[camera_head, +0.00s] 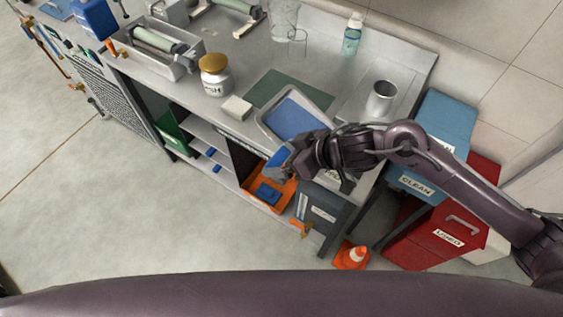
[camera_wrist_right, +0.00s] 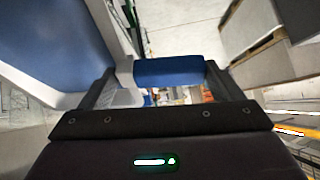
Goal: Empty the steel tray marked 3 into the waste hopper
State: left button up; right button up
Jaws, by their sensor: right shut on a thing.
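A steel tray (camera_head: 261,119) with a blue inside lies at the front edge of the bench, partly over a green mat. It also fills the left of the right wrist view (camera_wrist_right: 50,88). No number shows on it. My right gripper (camera_head: 283,168) is at its near side, shut on its blue handle (camera_wrist_right: 168,71), which sits between the fingers (camera_wrist_right: 165,85). I cannot tell whether the tray touches the bench. A dark grey bin (camera_head: 318,211) with an unreadable label stands below the bench edge, perhaps the waste hopper; my right arm partly hides its top. My left gripper is out of view.
A white-labelled jar (camera_head: 215,80), a white block (camera_head: 236,107) and a steel cup (camera_head: 381,98) stand on the bench. An orange bin (camera_head: 283,195) is below.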

jog(key=shift+s+d+r+y+b, duration=0.15)
jog(key=shift+d+y+b, duration=0.25)
jog(key=shift+b, duration=0.3)
jog(key=shift+d+r+y, duration=0.25)
jog(key=shift+r+y, duration=0.05)
jog(key=shift+r, duration=0.1)
jog(key=s+d+r+t+y, duration=0.1)
jog(key=d+r+t+y, duration=0.1)
jog(key=d+y, duration=0.3)
jog(key=shift+s+d+r+m+b, duration=0.25)
jog(key=shift+s+r+m+b, duration=0.05)
jog(key=shift+r, duration=0.5)
dwell(1.6)
dwell(0.7)
